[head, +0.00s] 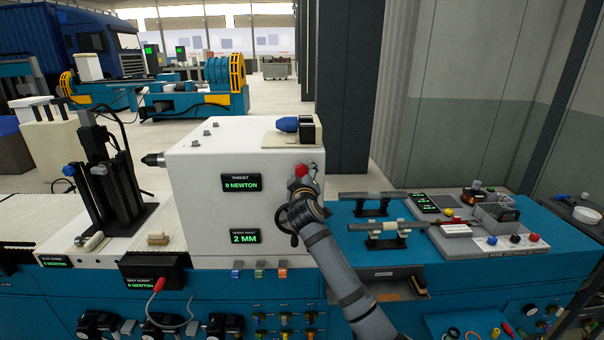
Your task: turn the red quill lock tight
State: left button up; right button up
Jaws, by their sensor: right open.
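The red quill lock (301,170) shows as a small red knob on the right part of the white machine head (205,215). My right gripper (303,182) is at the knob, coming up from below right. It is open, and its fingers are close around or just in front of the lock. I cannot tell whether they touch it. The lock's base and the handwheel behind my wrist are partly hidden by my gripper. My left gripper is not in view.
A blue-handled part (288,124) sits on top of the head. Rods on black stands (375,228) and a control tray (480,228) lie on the blue bench to the right. A black fixture (110,185) stands at left.

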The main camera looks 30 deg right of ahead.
jog(key=c, duration=1.2)
jog(key=shift+f+m+b, duration=0.2)
jog(key=shift+m+b, duration=0.4)
jog(key=shift+b, duration=0.2)
jog(key=m+b, duration=0.8)
jog(key=shift+f+m+b, duration=0.1)
jog(key=shift+m+b, duration=0.2)
jog(key=shift+a+r+m+b, duration=0.1)
jog(key=shift+r+m+b, duration=0.1)
jog(key=shift+m+b, duration=1.6)
jog(key=shift+o, duration=0.2)
jog(key=shift+m, duration=0.3)
jog(key=o, duration=1.2)
jog(key=shift+c, duration=0.2)
